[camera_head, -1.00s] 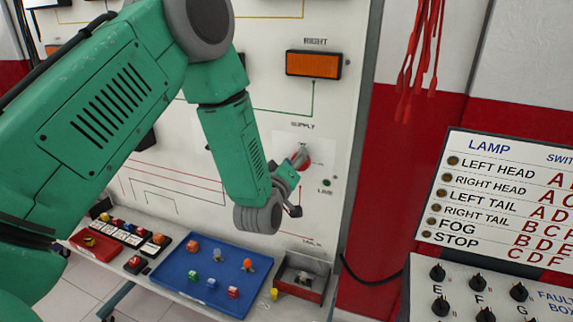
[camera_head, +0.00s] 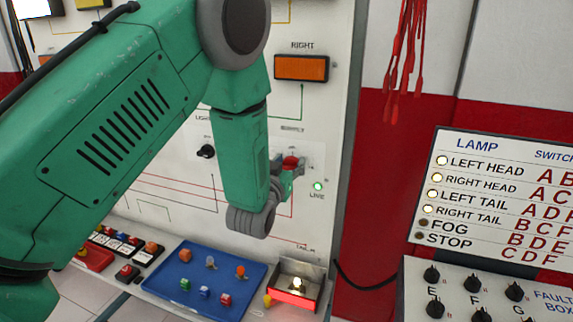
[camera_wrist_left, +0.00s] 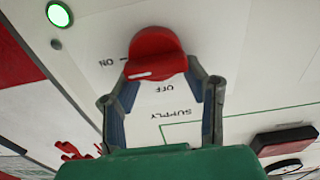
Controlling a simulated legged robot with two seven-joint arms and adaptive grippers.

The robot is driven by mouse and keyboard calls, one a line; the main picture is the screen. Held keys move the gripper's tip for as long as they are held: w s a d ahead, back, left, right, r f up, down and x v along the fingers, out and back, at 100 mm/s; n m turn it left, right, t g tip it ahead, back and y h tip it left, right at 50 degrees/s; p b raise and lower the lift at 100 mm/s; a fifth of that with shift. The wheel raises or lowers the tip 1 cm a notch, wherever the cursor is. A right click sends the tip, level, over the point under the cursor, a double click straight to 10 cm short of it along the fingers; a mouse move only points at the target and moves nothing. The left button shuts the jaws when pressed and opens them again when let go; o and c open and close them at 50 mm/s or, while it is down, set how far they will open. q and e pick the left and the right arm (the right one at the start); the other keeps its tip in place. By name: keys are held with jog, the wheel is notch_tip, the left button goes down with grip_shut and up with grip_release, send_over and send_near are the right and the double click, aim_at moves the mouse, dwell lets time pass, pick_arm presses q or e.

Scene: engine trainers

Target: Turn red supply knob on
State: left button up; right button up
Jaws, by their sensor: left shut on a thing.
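The red supply knob (camera_head: 290,160) is on the white panel, below the SUPPLY label, and shows large in the left wrist view (camera_wrist_left: 156,50). My left gripper (camera_head: 287,171) is shut on the knob, with one finger on each side of it in the left wrist view (camera_wrist_left: 160,72). The knob's white mark lies on its left side in that view, towards the ON label (camera_wrist_left: 106,62). The OFF label (camera_wrist_left: 164,88) is below the knob there. The green LIVE light (camera_head: 318,186) glows beside the knob. My right gripper is not in view.
A blue tray (camera_head: 190,300) with several small coloured parts is below the panel. A red-fronted box (camera_head: 293,300) beside it holds a lit bulb. A lamp board (camera_head: 490,200) and fault box (camera_head: 450,275) stand at right. Red leads (camera_head: 402,60) hang near the panel edge.

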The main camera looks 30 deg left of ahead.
pick_arm(q)
jog(key=shift+s+d+f+m+g, duration=0.15)
jog(key=shift+s+f, duration=0.05)
jog(key=shift+f, duration=0.4)
jog(key=shift+s+d+f+m+g, duration=0.15)
jog(key=shift+f, duration=0.45)
jog(key=o, duration=1.1)
jog(key=shift+c, duration=0.2)
jog(key=shift+o, duration=0.9)
jog(key=shift+w+f, duration=0.1)
jog(key=shift+w, duration=0.1)
jog(key=shift+w+a, duration=0.15)
jog(key=shift+w, duration=0.15)
jog(key=shift+s+r, duration=0.25)
jog(key=shift+s, duration=0.2)
jog(key=v, duration=1.1)
jog(key=shift+f, duration=0.25)
